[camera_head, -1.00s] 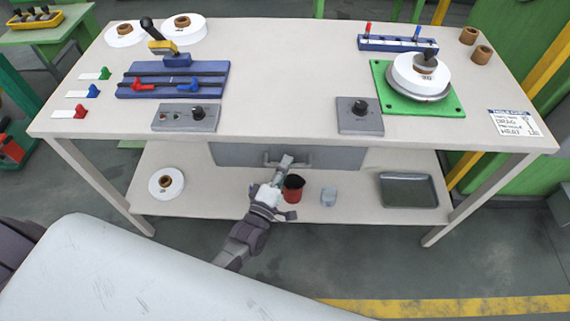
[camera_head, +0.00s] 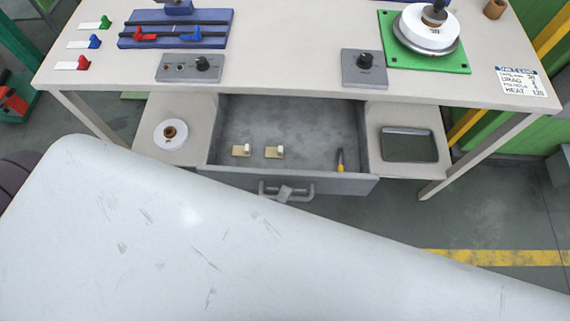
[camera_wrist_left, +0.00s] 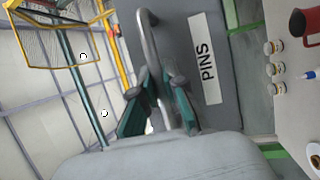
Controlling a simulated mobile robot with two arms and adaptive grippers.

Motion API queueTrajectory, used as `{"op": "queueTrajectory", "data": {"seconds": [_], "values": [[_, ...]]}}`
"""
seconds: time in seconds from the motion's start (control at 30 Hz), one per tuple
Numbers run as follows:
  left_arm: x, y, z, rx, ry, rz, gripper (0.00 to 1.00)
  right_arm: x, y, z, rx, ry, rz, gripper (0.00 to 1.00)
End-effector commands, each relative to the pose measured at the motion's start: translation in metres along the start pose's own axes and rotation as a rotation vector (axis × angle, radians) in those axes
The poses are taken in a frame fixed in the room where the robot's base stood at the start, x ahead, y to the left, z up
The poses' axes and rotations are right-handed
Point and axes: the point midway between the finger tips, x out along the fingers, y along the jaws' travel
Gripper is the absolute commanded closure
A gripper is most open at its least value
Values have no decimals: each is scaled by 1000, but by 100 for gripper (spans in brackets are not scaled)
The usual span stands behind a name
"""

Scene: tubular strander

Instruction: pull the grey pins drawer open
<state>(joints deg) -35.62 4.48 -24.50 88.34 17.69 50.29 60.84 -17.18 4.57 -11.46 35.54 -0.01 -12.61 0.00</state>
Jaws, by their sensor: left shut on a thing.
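The grey pins drawer (camera_head: 340,183) is pulled well out from under the table top. Inside it lie two small pale blocks with white knobs (camera_head: 241,150) and a yellow-and-dark tool (camera_head: 340,158). Its bar handle (camera_head: 305,191) is on the front face. In the left wrist view, the drawer front carries a "PINS" label (camera_wrist_left: 206,62). My left gripper (camera_wrist_left: 160,100) is shut on the handle (camera_wrist_left: 150,45). My right gripper is not in view.
The table top holds control boxes (camera_head: 190,68), a blue fixture (camera_head: 175,30) and a green plate (camera_head: 450,55) with a white spool. On the lower shelf, a white spool (camera_head: 162,135) is left of the drawer and a grey tray (camera_head: 408,157) right of it.

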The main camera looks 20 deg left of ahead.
Motion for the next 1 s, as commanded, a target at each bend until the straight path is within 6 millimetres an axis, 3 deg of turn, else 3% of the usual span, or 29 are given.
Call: {"op": "queueTrajectory", "data": {"seconds": [0.2,0.4,0.93,1.0], "values": [[-40,6,16,0,-1,-3,100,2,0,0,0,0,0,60],[-60,11,24,0,-1,-2,100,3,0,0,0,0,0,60],[-67,13,28,1,-1,-1,100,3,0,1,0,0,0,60],[-67,13,28,1,-1,-1,81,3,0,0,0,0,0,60]]}}
